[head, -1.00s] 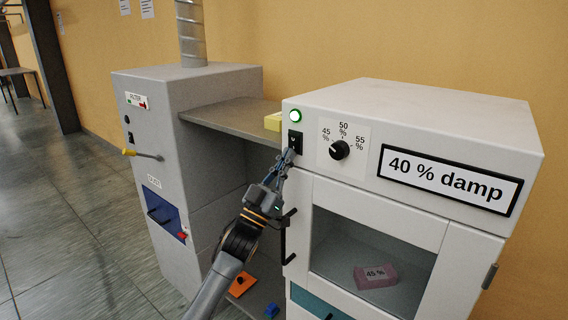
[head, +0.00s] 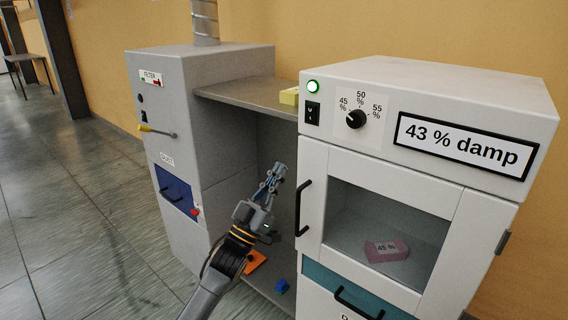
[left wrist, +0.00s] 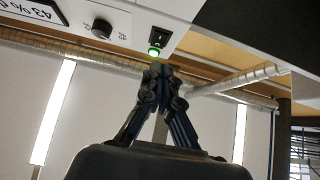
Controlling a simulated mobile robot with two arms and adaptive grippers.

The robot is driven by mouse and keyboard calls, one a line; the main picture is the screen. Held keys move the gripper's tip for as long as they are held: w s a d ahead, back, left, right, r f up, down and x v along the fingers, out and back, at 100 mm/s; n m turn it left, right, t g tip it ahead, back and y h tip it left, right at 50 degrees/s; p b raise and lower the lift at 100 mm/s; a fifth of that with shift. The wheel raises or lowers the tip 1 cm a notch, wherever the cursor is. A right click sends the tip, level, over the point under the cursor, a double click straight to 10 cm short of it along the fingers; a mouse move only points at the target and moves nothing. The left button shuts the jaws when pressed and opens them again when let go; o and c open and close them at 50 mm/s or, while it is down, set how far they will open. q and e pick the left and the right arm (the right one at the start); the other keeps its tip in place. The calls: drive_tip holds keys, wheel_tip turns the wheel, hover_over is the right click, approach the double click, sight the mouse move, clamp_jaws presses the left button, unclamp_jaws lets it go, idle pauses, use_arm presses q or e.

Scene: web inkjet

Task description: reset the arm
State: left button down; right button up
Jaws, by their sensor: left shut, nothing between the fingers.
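My left gripper (head: 276,172) is in front of the open gap between the two cabinets, to the left of the white cabinet's door handle. It is shut and empty, apart from everything around it. In the left wrist view its fingertips (left wrist: 158,68) meet just below the green lamp (left wrist: 154,51) in the picture. The white cabinet (head: 440,84) has a lit green lamp (head: 313,87), a black rocker switch (head: 312,113), and a dial (head: 356,119) pointing toward 45 %. Its display (head: 464,146) reads 43 % damp. My right gripper is not in view.
A pink block (head: 386,250) marked 45 % lies behind the cabinet's closed window. A grey cabinet (head: 212,130) with a yellow-tipped lever (head: 157,131) stands left. A shelf (head: 250,95) joins the cabinets; a yellow block (head: 289,96) sits on it. Orange (head: 256,262) and blue (head: 281,286) pieces lie low in the gap.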

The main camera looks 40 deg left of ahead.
use_arm(q)
drive_tip(key=shift+s+f, duration=0.2)
drive_tip(key=shift+f, duration=0.15)
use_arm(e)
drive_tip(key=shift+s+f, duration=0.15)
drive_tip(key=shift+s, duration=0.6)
